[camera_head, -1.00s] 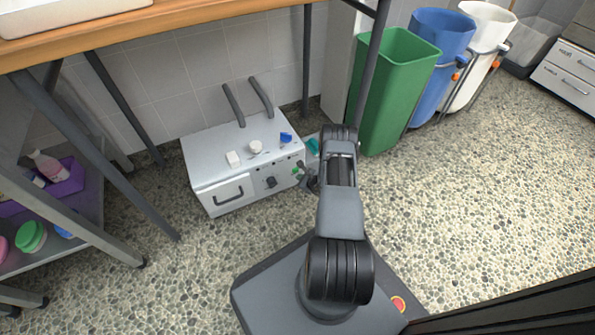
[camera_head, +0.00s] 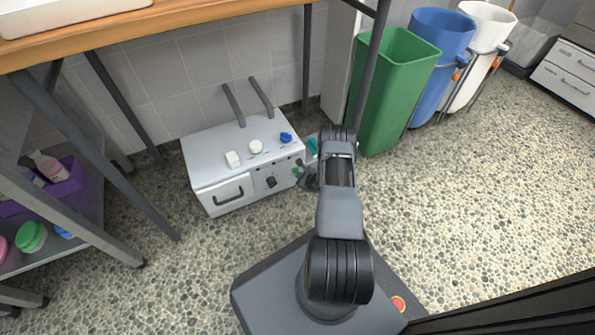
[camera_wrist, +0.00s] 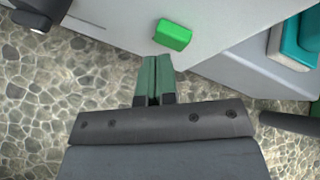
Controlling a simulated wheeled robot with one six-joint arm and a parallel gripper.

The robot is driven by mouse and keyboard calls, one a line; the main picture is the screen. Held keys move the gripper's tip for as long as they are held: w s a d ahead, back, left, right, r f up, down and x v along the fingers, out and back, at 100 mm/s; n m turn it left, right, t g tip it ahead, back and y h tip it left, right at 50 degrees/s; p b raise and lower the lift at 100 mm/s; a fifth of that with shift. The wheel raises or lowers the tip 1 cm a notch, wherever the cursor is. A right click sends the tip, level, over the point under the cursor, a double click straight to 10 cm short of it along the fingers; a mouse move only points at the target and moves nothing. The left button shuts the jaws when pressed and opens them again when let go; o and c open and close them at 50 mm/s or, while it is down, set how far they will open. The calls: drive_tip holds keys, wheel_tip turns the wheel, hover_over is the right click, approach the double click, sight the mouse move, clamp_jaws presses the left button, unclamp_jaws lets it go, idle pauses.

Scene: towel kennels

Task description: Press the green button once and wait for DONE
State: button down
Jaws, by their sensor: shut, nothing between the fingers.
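The green button (camera_wrist: 173,35) stands out from the front of a white machine (camera_wrist: 120,18). In the head view the green button (camera_head: 296,170) is at the right end of the front panel of the machine (camera_head: 215,150), right of a black knob (camera_head: 271,181). My gripper (camera_wrist: 157,62) is shut and empty. In the wrist view its green fingertips are just below the button, with a small gap in the picture; I cannot tell whether they touch. In the head view my gripper (camera_head: 303,176) is partly hidden by my arm. I see no readable DONE sign.
A teal item (camera_head: 311,147) lies at the machine's right side. White items (camera_head: 233,159) and a blue one (camera_head: 286,137) sit on top. Table legs (camera_head: 120,105) stand around it. A green bin (camera_head: 390,95) is at the back right. Pebbled floor is free at right.

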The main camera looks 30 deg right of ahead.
drive_tip(key=shift+w, duration=0.45)
idle(1.0)
drive_tip(key=shift+s, duration=0.15)
drive_tip(key=shift+s+p, duration=0.35)
drive_tip(key=shift+s, duration=0.35)
drive_tip(key=shift+s+a, duration=0.1)
drive_tip(key=shift+s+a+p, duration=0.15)
drive_tip(key=shift+s+p, duration=0.35)
drive_tip(key=shift+s, duration=0.7)
drive_tip(key=shift+s+a+p, duration=0.15)
drive_tip(key=shift+s+p, duration=0.3)
drive_tip(key=shift+s, duration=0.75)
